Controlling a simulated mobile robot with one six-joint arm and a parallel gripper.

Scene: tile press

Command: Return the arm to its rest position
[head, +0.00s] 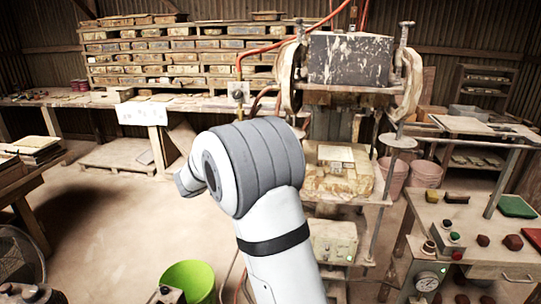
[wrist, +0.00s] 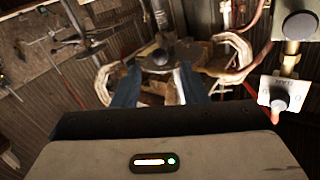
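My arm (head: 272,225) rises from the bottom centre of the head view and bends at a large grey joint. A part of it shows to the left of that joint, but my gripper's fingers are hidden there. In the wrist view my gripper (wrist: 158,92) has two blue fingers spread apart, with nothing seen held between them. Beyond the fingers are the worn metal parts of a press, blurred. The press (head: 350,60) stands to the right of my arm in the head view, with its dark upper block raised over a dusty lower block (head: 335,180).
A control bench (head: 490,262) with buttons, a gauge and coloured tiles stands at the right. A green bucket (head: 188,280) is at the bottom. Pink buckets (head: 425,173) stand behind the press. Shelves of trays (head: 175,50) line the back wall. Floor at left is fairly clear.

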